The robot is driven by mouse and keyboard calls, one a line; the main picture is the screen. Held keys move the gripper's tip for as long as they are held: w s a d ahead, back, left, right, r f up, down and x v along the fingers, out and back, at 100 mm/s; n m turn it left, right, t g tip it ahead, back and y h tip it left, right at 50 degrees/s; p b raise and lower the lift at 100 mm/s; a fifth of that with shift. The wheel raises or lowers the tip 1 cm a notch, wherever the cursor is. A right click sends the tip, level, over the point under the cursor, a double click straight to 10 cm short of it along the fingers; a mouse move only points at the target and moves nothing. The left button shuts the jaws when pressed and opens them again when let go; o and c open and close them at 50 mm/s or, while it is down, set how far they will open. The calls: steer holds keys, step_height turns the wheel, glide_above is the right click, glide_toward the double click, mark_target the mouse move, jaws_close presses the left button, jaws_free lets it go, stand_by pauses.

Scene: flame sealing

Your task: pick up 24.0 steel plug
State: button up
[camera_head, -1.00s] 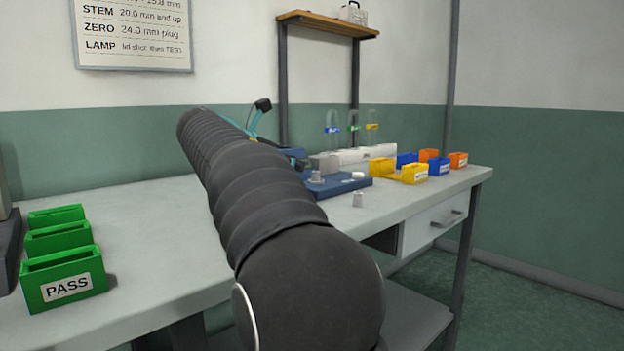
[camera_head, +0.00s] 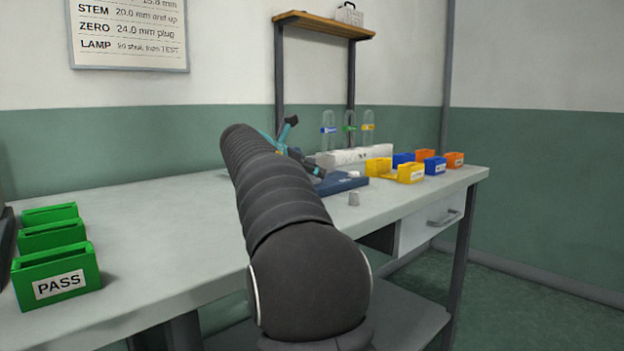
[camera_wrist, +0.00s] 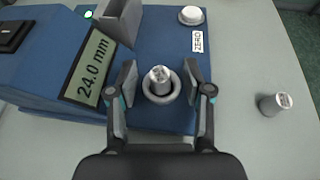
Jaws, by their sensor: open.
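In the wrist view a small steel plug (camera_wrist: 160,76) stands upright in a round grey ring (camera_wrist: 161,94) on the blue gauge (camera_wrist: 163,26). The gauge display (camera_wrist: 91,66) reads 24.0 mm. My gripper (camera_wrist: 160,82) is open, with one finger on each side of this plug and visible gaps between. In the head view my arm hides the plug in the ring and part of the gauge (camera_head: 343,183).
A white button (camera_wrist: 191,15) beside a ZERO label sits on the gauge. A grey block (camera_wrist: 118,20) stands close to the left finger. Yellow (camera_head: 410,173), blue and orange bins stand at the right. Green bins (camera_head: 56,276) stand at the left. The bench between is clear.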

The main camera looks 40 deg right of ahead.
jaws_close()
steer(key=shift+r, duration=0.15)
